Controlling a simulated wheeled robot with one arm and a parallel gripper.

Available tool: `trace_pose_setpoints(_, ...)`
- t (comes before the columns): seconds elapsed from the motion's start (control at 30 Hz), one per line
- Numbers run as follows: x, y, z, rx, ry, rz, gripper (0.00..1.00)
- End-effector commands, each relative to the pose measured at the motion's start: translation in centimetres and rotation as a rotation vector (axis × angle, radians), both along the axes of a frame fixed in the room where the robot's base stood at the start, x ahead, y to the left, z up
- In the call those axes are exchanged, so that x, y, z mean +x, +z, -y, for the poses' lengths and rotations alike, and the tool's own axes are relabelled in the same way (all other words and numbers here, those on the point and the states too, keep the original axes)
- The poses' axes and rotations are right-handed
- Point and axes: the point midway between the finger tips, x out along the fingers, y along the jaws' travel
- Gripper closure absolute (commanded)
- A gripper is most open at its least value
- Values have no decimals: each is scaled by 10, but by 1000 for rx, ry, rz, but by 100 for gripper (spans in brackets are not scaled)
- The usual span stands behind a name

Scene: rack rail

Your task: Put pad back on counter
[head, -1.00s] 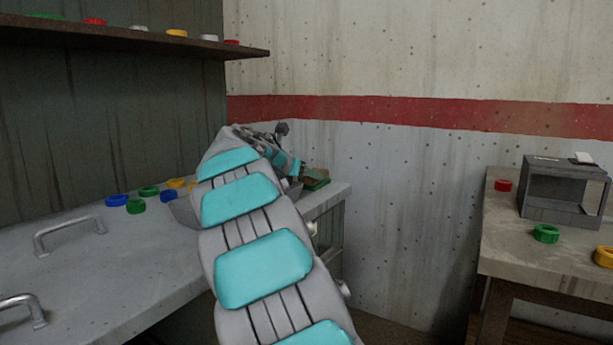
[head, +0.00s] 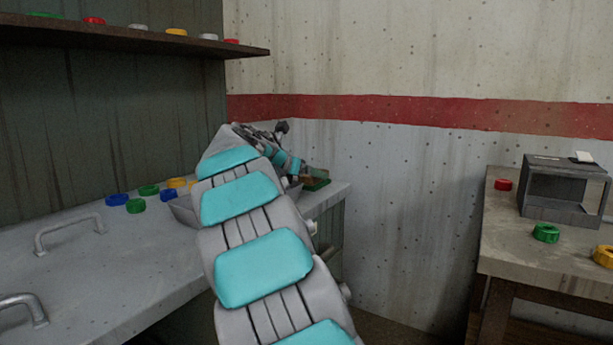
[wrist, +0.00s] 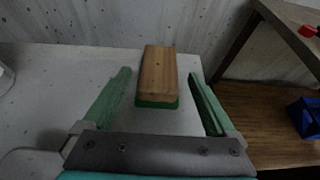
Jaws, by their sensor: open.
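The pad (wrist: 158,75) is a wooden block with a green underside. It lies on the counter (wrist: 60,75), near the counter's right edge in the wrist view. In the head view the pad (head: 316,183) shows in part at the counter's far right corner, partly hidden by my arm. My gripper (wrist: 160,82) is open, with its two green fingers apart, one on each side of the pad's near end. The fingers do not appear to touch the pad.
A grey tray (head: 183,211) stands on the counter behind my arm, with several coloured rings (head: 137,206) beside it. A shelf (head: 130,38) hangs above. A second table (head: 500,245) with a grey box-like device (head: 562,190) stands at the right. Beside the counter is a drop.

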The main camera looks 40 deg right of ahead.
Motion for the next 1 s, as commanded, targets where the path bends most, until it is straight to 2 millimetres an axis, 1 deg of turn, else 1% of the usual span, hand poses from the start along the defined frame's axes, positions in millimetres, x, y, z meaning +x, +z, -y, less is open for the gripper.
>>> trace_pose_setpoints(0.3, -22, 27, -56, -2, 5, 3, 8)
trace_pose_setpoints(0.5, -35, 39, -86, -2, 2, 1, 8)
trace_pose_setpoints(0.7, -40, 46, -100, -1, 3, 2, 8)
trace_pose_setpoints(1.0, -41, 46, -101, -1, 2, 0, 8)
